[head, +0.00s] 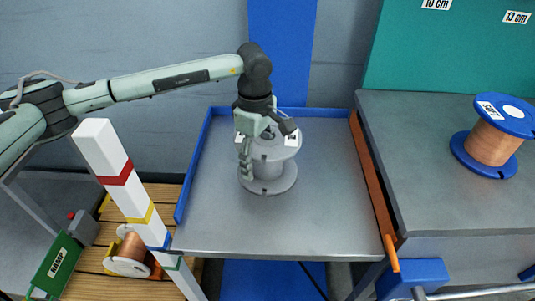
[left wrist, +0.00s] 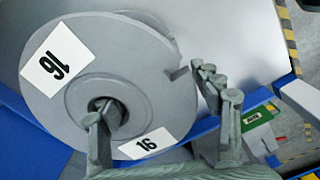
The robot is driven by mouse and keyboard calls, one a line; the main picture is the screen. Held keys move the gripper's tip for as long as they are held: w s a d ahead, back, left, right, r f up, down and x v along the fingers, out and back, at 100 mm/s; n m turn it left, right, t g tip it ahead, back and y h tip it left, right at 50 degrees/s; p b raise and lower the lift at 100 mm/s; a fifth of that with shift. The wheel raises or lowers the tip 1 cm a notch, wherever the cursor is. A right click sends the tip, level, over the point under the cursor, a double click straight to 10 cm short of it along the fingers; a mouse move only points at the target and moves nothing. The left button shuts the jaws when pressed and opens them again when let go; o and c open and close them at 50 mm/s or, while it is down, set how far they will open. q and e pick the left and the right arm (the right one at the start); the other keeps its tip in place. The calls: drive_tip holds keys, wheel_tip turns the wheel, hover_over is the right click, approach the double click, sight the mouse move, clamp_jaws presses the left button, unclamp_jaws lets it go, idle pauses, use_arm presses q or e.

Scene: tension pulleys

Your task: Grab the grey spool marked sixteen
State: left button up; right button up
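The grey spool (head: 275,182) stands upright on the grey tabletop (head: 325,215), near its back left part. In the left wrist view its top flange (left wrist: 85,65) carries two white labels reading 16, with a dark hole in the hub. My left gripper (head: 266,150) comes down over the spool from above and hides part of it. Its fingers are spread apart. In the left wrist view one finger overlaps the hub hole and the other is beyond the flange edge; I cannot tell whether either touches. My right gripper is not in view.
Blue rims edge the table's left and back, and a brown rail (head: 372,190) edges its right. A copper spool with blue flanges (head: 493,140) stands on the right table. A striped post (head: 125,187) stands at front left. Another copper spool (head: 130,250) lies lower left.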

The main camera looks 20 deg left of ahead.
use_arm(q)
drive_tip(key=c, duration=1.1)
drive_tip(key=shift+s, duration=0.1)
drive_tip(key=shift+c, duration=0.2)
